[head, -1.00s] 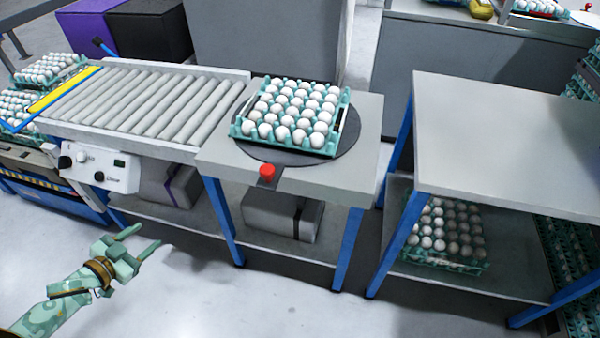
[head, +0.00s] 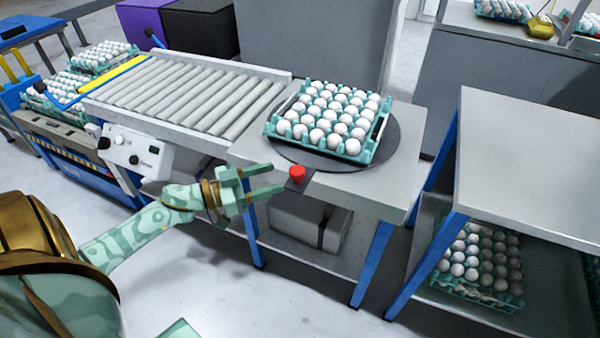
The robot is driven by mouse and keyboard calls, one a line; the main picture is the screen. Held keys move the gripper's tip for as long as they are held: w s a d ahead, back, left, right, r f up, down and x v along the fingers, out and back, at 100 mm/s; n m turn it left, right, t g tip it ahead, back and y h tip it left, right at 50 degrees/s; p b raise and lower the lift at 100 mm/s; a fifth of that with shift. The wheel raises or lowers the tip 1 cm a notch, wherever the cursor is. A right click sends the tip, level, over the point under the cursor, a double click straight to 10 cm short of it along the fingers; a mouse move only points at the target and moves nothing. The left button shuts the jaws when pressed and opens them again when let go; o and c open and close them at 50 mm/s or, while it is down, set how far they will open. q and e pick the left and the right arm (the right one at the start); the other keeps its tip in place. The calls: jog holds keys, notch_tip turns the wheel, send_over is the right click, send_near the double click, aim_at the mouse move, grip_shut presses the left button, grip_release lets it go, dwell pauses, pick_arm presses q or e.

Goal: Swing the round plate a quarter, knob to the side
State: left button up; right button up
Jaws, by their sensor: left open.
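The round dark plate (head: 298,156) lies flat on a small grey table. Its red knob (head: 298,173) stands on a short tab at the plate's front edge, facing me. A teal tray (head: 323,151) full of white eggs sits on the plate. My left gripper (head: 276,178) is open, its two fingers pointing right towards the knob. The fingertips are just left of the knob and look apart from it. The right gripper is not in view.
A roller conveyor (head: 190,95) joins the table on the left, with a white control box (head: 137,152) on its front. A higher grey table (head: 530,165) stands to the right, with an egg tray (head: 478,270) on its lower shelf. A grey box (head: 305,222) lies under the plate's table.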

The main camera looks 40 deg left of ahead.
aim_at(298, 170)
pick_arm(q)
jog(key=b+x, duration=0.1)
jog(key=x, duration=0.6)
jog(key=shift+w+d+b, duration=0.1)
jog(key=shift+w+b, duration=0.2)
jog(key=shift+c, duration=0.3)
grip_shut()
jog(key=shift+d, duration=0.1)
